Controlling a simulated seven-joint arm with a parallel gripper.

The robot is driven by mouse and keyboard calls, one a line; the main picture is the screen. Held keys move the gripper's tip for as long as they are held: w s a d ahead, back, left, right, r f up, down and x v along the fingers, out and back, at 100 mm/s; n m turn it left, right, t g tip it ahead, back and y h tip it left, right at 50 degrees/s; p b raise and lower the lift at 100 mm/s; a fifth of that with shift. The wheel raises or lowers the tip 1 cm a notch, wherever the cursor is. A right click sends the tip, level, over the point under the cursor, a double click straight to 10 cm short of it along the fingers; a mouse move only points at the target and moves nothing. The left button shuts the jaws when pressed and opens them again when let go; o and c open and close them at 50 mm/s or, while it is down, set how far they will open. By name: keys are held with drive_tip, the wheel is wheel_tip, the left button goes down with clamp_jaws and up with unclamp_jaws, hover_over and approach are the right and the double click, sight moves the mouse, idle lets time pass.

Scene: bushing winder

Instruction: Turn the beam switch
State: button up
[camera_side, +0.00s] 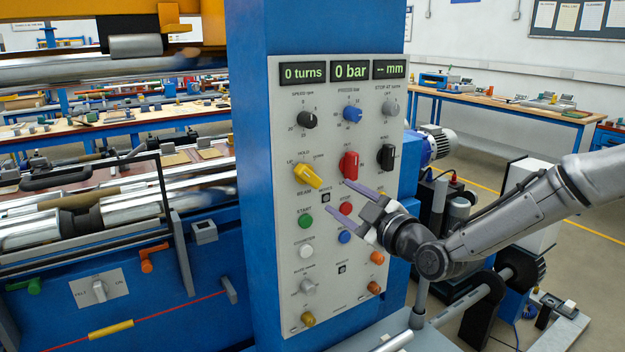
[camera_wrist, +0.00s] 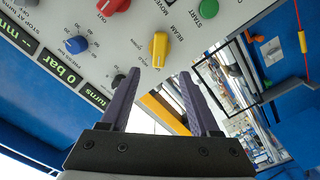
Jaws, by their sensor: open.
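The beam switch is a yellow lever knob (camera_side: 307,176) at the left of the panel's switch row, with BEAM printed below it. It sits tilted, its pointer end toward the upper left and its other end toward the lower right. In the wrist view the yellow knob (camera_wrist: 159,48) stands beyond the fingertips, roughly midway between them. My gripper (camera_side: 336,197) is open and empty in front of the panel, to the lower right of the knob and apart from it. Its two dark purple fingers (camera_wrist: 160,76) are spread in the wrist view.
The grey panel (camera_side: 284,262) carries a red switch (camera_side: 349,165) and a black switch (camera_side: 386,156) to the right. A green START button (camera_side: 305,222) and red STOP button (camera_side: 346,208) sit below. Displays (camera_side: 349,71) read 0 turns and 0 bar. Machine rollers lie left.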

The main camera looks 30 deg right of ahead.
sight(312, 178)
drive_tip(key=w, duration=1.2)
drive_tip(key=shift+w, duration=0.1)
clamp_jaws()
